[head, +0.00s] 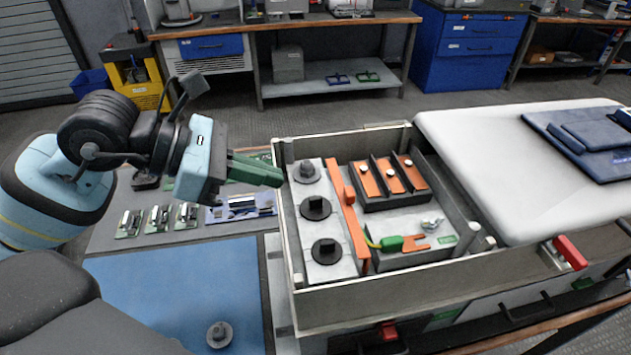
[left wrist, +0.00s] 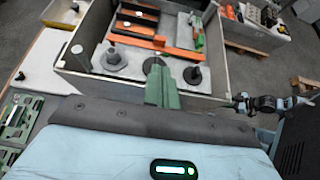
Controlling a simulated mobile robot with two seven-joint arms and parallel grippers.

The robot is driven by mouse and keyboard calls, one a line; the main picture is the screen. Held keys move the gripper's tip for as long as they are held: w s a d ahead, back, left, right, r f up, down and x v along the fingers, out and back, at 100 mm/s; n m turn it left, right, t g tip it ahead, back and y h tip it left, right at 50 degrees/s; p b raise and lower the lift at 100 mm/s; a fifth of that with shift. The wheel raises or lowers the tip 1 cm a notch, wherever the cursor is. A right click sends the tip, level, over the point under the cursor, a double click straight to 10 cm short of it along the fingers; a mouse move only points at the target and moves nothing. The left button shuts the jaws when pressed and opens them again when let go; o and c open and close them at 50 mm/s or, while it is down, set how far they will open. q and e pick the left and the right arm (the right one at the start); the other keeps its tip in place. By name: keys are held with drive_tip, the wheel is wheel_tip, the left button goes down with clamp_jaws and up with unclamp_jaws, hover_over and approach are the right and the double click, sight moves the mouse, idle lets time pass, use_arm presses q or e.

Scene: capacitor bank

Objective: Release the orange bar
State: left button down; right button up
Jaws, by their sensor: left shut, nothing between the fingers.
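The long orange bar (head: 350,230) lies inside the grey open box, along the right edge of a white block. It also shows in the left wrist view (left wrist: 152,44), beyond the round dark terminals. My left gripper (head: 278,178) has green fingers, shut and empty, at the left wall of the box near the far-left terminal (head: 304,172). The bar is apart from the fingers, to their right. In the left wrist view the shut fingers (left wrist: 158,75) point at the box. An arm at the right there appears to be my right one, its gripper (left wrist: 242,104) too small to read.
The box wall (head: 290,240) stands beside the fingers. Inside are more dark terminals (head: 316,208), several short orange plates (head: 391,178) and a green clip (head: 391,243) on a lead. A white cover (head: 500,160) lies at right. The blue mat (head: 180,290) holds one loose grey part (head: 219,335).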

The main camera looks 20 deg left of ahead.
use_arm(q)
drive_tip(key=p, duration=0.1)
approach(348, 192)
drive_tip(key=x, duration=0.5)
drive_tip(key=shift+f, duration=0.5)
drive_tip(key=shift+w+d+f, duration=0.25)
drive_tip(key=shift+d+f, duration=0.05)
drive_tip(key=shift+d, duration=0.05)
drive_tip(key=shift+w+d+r+p, duration=0.15)
drive_tip(key=shift+w+d+p, duration=0.25)
drive_tip(key=shift+d, duration=0.15)
drive_tip(key=shift+s+a, duration=0.1)
